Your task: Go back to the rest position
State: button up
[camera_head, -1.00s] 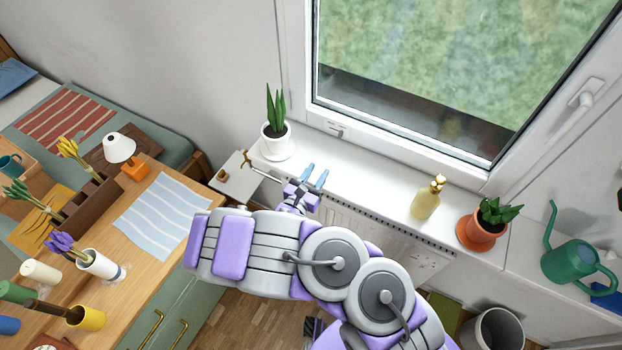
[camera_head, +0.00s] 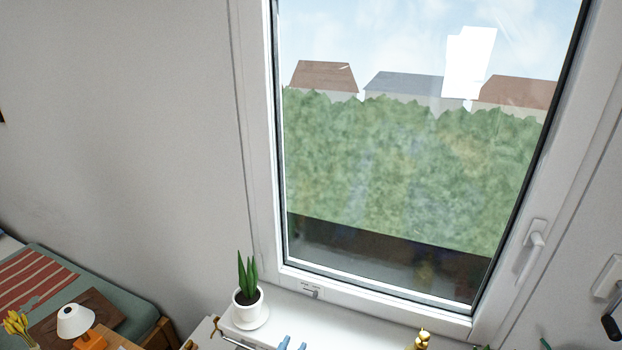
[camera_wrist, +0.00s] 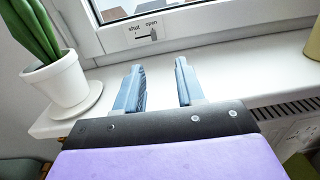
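My gripper (camera_wrist: 159,88) is open and empty in the wrist view. Its two blue fingers stand apart over the white window sill (camera_wrist: 222,80), with nothing between them. In the head view only the blue fingertips of my gripper (camera_head: 292,343) show at the bottom edge, right of the potted plant; the rest of my arm is out of that view.
A white pot with a spiky plant (camera_wrist: 58,82) stands on a saucer left of my gripper; the head view shows it too (camera_head: 247,296). The closed-looking window (camera_head: 400,170) is behind. A small white lamp (camera_head: 75,320) stands at lower left. A gold-topped bottle (camera_head: 422,338) is at lower right.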

jog(key=s+d+r+m+g+h+b, duration=0.1)
jog(key=d+r+m+g+h, duration=0.4)
jog(key=d+r+m, duration=0.4)
jog(key=s+d+r+m+g+h, duration=0.1)
jog(key=d+r+m+g+h, duration=0.4)
jog(key=d, duration=0.7)
jog(key=s+d+r+m+g+y, duration=0.1)
jog(key=s+d+r+m+g, duration=0.35)
jog(key=s+d+m, duration=0.2)
jog(key=s+d+m+g+y+b, duration=0.1)
jog(key=s+d+m+g+y, duration=0.2)
jog(key=s, duration=0.5)
jog(key=s+d+m+g+y+b, duration=0.1)
jog(key=s+m+g+y, duration=0.25)
jog(key=s, duration=0.35)
jog(key=s+a+m+t+y, duration=0.2)
jog(key=s+a+m+y, duration=0.2)
jog(key=s+a+y, duration=0.5)
jog(key=shift+a+r+t+b, duration=0.3)
jog(key=shift+a+r, duration=0.15)
jog(key=shift+a, duration=0.5)
